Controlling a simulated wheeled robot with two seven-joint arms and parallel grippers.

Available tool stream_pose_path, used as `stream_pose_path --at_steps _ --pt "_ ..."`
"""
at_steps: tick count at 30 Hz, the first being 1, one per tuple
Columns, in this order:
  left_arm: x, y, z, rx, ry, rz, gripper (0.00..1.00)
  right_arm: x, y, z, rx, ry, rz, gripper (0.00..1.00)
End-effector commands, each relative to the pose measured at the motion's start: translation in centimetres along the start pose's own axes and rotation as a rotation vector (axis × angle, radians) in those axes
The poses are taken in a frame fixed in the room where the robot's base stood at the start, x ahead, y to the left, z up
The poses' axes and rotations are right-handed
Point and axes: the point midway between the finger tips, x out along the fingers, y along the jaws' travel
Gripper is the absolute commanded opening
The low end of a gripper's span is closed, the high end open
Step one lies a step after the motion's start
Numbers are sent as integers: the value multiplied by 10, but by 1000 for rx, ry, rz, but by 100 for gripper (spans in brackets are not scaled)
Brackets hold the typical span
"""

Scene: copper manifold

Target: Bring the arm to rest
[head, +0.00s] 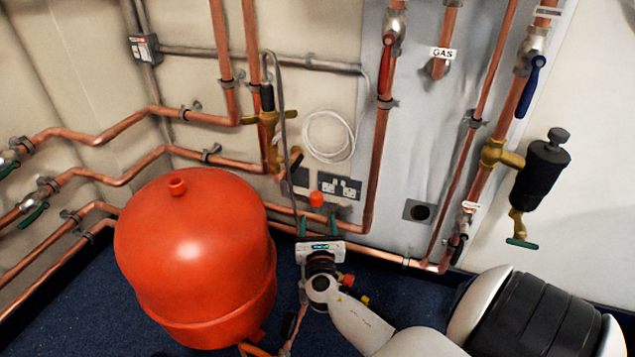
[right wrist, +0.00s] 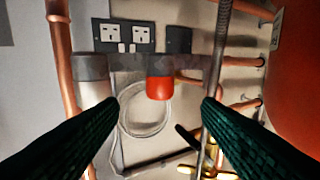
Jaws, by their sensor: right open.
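My right gripper (head: 318,222) is low in the middle of the head view, beside the red tank, with its green fingers pointing at the wall. In the right wrist view its two dark green fingers (right wrist: 161,104) stand wide apart with nothing between them. A small red cap (head: 316,199) shows just past the fingertips; in the right wrist view the red cap (right wrist: 160,88) lies between the finger lines, ahead of the tips. I cannot tell the exact gap to it. My left gripper is not in view.
A large red tank (head: 195,250) stands close left of my right gripper. Copper pipes (head: 380,150) with valves cover the wall. Behind the fingers are a double socket (head: 340,187) and a white cable coil (head: 328,137). A black-bodied valve (head: 540,175) juts out at right. Blue floor (head: 75,300) is open at lower left.

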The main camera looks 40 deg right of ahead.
Motion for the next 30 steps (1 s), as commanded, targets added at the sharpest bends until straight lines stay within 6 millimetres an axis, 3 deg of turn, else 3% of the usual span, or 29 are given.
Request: stream_pose_path --at_steps 22,26,30 --pt "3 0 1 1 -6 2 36 -9 2 0 49 -11 12 59" --pt "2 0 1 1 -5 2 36 -31 14 2 359 -85 94 59" --pt "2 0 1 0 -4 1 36 -86 28 19 963 -270 312 59"
